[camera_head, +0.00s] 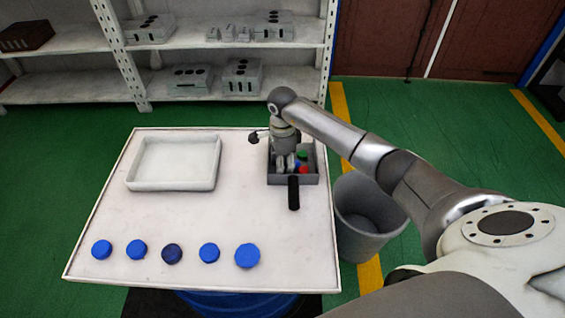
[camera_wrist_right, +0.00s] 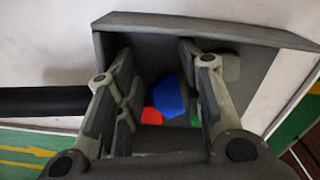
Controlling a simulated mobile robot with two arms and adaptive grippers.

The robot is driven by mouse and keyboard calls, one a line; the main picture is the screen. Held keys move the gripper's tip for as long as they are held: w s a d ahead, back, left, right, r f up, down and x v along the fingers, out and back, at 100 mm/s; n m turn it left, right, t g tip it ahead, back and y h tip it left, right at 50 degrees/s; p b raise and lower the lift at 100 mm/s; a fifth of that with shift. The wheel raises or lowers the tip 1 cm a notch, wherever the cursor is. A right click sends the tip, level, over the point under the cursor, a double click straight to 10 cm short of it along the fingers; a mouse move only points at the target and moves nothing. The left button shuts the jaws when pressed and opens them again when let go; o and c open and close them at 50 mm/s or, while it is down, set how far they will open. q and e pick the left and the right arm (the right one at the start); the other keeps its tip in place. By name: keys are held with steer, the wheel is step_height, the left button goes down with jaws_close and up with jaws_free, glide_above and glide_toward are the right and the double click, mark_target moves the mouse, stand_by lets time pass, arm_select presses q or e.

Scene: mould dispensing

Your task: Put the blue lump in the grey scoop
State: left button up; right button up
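The grey scoop (camera_head: 313,180) sits at the right back of the white table, its dark handle (camera_head: 293,194) toward the front. The blue lump (camera_wrist_right: 169,96) lies inside the scoop in the wrist view. A red lump (camera_wrist_right: 151,116) touches or nearly touches it, and a green lump (camera_wrist_right: 195,117) is mostly hidden behind a finger. My right gripper (camera_head: 290,165) reaches down over the scoop. In the wrist view its fingers (camera_wrist_right: 160,85) are apart, with the blue lump showing between them and no finger visibly closed on it. My left gripper is not in view.
A shallow white tray (camera_head: 174,187) stands at the back left of the table. Several blue round caps (camera_head: 209,253) line the front edge, one darker. A grey bin (camera_head: 365,232) stands beside the table's right edge. The middle of the table is clear. Shelves (camera_head: 200,45) stand behind.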

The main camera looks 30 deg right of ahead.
step_height(320, 180, up, 12)
steer(key=b, duration=0.1)
steer(key=shift+f, duration=0.15)
stand_by(0.3)
